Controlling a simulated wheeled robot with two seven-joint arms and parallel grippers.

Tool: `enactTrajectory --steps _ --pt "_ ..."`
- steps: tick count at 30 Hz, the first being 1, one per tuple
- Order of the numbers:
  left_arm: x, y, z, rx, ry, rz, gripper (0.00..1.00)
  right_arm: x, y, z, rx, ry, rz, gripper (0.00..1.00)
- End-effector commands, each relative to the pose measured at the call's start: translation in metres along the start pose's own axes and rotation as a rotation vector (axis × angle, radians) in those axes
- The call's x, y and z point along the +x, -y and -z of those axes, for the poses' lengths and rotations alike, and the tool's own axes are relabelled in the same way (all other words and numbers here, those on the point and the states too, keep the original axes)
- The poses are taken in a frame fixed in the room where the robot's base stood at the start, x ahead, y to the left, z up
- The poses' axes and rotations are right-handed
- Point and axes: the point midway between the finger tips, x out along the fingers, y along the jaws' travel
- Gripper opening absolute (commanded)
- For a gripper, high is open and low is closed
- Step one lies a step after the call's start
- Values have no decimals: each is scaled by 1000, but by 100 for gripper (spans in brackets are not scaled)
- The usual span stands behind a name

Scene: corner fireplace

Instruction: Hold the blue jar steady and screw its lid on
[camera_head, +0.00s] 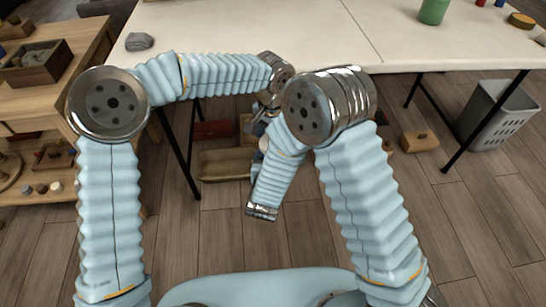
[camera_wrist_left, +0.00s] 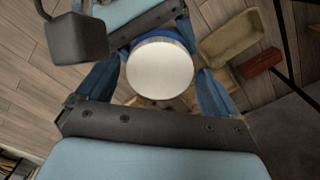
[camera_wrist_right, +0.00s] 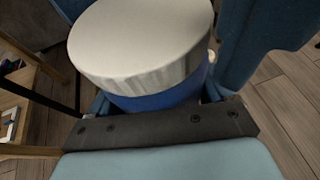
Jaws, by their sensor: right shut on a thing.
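The blue jar (camera_wrist_right: 165,99) is upright between the fingers of my right gripper (camera_wrist_right: 158,92), which is shut on it. The white lid (camera_wrist_right: 140,42) covers the jar's top; whether the thread is engaged cannot be seen. In the left wrist view I look onto the round face of the lid (camera_wrist_left: 160,68), with a strip of the blue jar (camera_wrist_left: 158,35) behind it. The fingers of my left gripper (camera_wrist_left: 160,78) stand apart on either side of the lid, close to its edge. In the head view my arms largely hide the jar and lid.
A white table (camera_head: 440,45) stands ahead, with a grey stone (camera_head: 139,41) and a green cylinder (camera_head: 433,12) on it. A wooden shelf unit (camera_head: 50,85) is at the left. A tan tray (camera_head: 225,165) lies on the floor. A grey basket (camera_head: 497,115) stands at the right.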

Motion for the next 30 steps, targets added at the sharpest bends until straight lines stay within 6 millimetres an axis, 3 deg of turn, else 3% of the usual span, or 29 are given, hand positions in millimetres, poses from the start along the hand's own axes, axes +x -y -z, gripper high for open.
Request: enactTrajectory --steps 10,21,30 --pt "-4 0 0 -1 -1 0 100 0 0 0 0 1 0 0" --pt "-45 0 0 -1 -1 1 100 0 0 0 0 1 0 0" --pt "-47 0 0 -22 0 1 100 0 0 -1 0 1 -1 0"
